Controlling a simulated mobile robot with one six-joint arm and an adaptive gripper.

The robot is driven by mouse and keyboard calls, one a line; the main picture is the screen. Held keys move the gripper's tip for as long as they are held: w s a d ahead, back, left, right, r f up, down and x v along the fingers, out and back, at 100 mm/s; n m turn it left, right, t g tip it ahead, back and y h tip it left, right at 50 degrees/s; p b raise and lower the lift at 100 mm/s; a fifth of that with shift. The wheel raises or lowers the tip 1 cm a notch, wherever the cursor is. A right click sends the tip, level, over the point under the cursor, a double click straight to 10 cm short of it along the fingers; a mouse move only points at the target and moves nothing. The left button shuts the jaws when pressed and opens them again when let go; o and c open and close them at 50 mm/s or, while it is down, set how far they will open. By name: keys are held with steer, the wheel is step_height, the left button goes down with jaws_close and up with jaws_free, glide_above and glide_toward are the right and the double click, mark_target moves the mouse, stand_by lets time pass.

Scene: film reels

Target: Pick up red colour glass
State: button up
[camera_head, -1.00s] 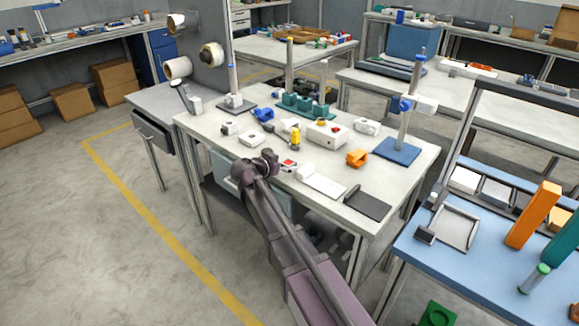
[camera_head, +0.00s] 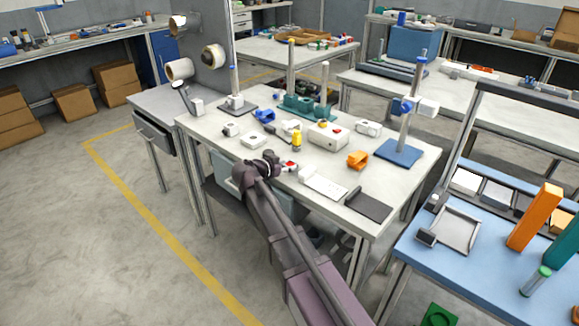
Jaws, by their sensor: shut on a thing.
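My arm reaches in from the lower right, and my dark gripper (camera_head: 270,165) is low over the front edge of the white workbench (camera_head: 222,150). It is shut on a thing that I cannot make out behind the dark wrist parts. A small red and white object (camera_head: 290,167) shows right beside the gripper, on its right. I cannot tell whether they touch, or whether this is the red glass. No other clearly red glass shows.
A white panel (camera_head: 323,186) and a dark pad (camera_head: 368,205) lie to the right. A blue-topped table (camera_head: 420,262) is at the lower right.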

steer(key=shift+r, duration=0.15)
step_height(320, 180, up, 3)
steer(key=p, duration=0.3)
steer(key=s+d+r+p, duration=0.1)
steer(key=s+p, duration=0.1)
steer(key=s, duration=1.4)
steer(key=shift+r, duration=0.3)
steer(key=shift+d, duration=0.1)
